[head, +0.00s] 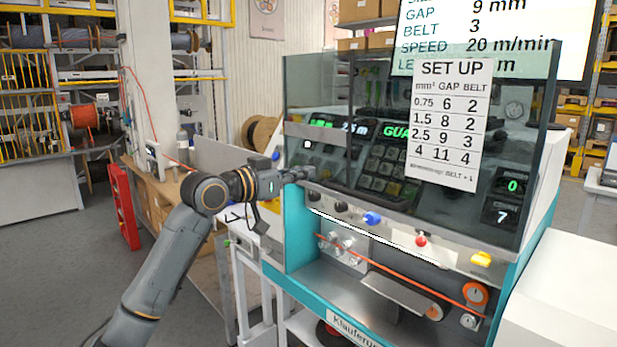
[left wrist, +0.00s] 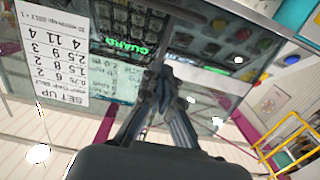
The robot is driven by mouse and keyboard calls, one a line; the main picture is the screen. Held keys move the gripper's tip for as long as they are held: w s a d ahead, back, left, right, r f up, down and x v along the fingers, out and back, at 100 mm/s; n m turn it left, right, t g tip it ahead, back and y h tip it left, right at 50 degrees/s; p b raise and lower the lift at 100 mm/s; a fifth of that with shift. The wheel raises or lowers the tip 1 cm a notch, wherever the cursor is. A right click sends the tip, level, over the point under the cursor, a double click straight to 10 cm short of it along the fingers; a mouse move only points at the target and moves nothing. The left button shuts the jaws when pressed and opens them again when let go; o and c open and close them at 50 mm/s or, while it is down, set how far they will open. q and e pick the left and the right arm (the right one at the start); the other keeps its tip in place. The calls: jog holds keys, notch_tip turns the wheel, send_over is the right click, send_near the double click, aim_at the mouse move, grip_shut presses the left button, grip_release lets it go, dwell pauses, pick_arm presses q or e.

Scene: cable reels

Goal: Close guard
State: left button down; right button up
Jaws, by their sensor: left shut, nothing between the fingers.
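The guard is a clear smoked panel (head: 320,80) on the teal-framed cable machine. It stands in front of the keypad and green displays, and the lower bay with the orange cable (head: 385,274) is uncovered. A "SET UP" sheet (head: 450,120) is on the panel. My left gripper (head: 308,173) is shut and empty at the panel's left lower part; I cannot tell whether it touches. In the left wrist view the closed fingers (left wrist: 166,82) point toward the panel (left wrist: 105,110), seen upside down. My right gripper is not in view.
Below the panel is a row of knobs: a blue one (head: 372,218), a red one (head: 421,240) and a yellow one (head: 481,258). A white surface (head: 565,285) is at the right. Open floor lies at the left.

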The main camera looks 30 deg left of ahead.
pick_arm(q)
jog(key=w+d+f+p, duration=0.3)
jog(key=w+f+p, duration=0.1)
jog(key=w, duration=0.4)
jog(key=shift+w+d+f+p, duration=0.2)
jog(key=shift+w+p, duration=0.2)
jog(key=shift+p, duration=0.15)
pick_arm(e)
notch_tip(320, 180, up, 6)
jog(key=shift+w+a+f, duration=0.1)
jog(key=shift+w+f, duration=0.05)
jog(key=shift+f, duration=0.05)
pick_arm(q)
jog(key=shift+f, duration=0.1)
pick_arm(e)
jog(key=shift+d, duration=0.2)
